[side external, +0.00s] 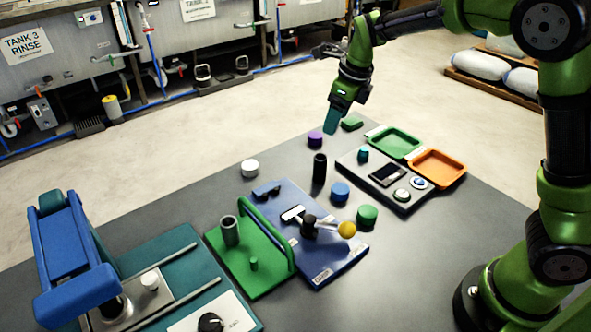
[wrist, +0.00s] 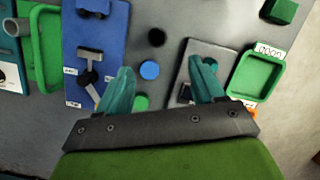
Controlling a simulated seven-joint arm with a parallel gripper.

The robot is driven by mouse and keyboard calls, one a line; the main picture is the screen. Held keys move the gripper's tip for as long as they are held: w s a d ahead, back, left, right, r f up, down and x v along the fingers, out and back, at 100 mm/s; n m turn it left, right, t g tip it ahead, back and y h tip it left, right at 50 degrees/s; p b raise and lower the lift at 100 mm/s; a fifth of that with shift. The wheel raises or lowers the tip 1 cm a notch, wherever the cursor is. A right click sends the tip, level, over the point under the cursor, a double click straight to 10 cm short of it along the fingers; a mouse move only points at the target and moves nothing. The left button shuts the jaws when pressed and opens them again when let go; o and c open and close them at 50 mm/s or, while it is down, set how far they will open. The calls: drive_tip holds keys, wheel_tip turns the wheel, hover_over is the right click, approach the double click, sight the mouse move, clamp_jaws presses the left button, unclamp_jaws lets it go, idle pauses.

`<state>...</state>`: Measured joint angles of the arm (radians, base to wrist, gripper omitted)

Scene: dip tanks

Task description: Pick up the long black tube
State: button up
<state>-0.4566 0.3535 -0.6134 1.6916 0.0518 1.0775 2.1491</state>
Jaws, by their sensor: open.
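The long black tube (side external: 319,172) stands upright on the grey table, near the middle of the side external view. In the wrist view its dark round top (wrist: 156,38) shows just beyond the fingertips. My gripper (side external: 331,122) hangs above the far side of the table, higher than the tube and apart from it. Its teal fingers (wrist: 161,68) are spread open with nothing between them.
A blue cap (side external: 340,191) and a green cap (side external: 367,216) stand near the tube. A blue board (side external: 335,262) with a yellow-knobbed lever and a green fixture (side external: 245,272) lie left. A grey panel (side external: 405,203), green tray (side external: 398,141) and orange tray (side external: 438,168) lie right.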

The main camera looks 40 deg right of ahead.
drive_tip(key=m, duration=0.2)
approach(318, 164)
drive_tip(key=shift+m, duration=0.3)
drive_tip(key=w+f, duration=0.1)
drive_tip(key=f, duration=0.1)
drive_tip(key=w+d+f, duration=0.1)
drive_tip(key=f, duration=0.1)
drive_tip(key=w+f, duration=0.1)
drive_tip(key=f, duration=0.1)
drive_tip(key=shift+d+f, duration=0.15)
drive_tip(key=shift+d, duration=0.15)
drive_tip(key=shift+s+x, duration=0.1)
drive_tip(key=shift+x, duration=1.2)
drive_tip(key=shift+s+x, duration=0.15)
drive_tip(key=shift+x, duration=1.15)
drive_tip(key=shift+a, duration=0.15)
clamp_jaws()
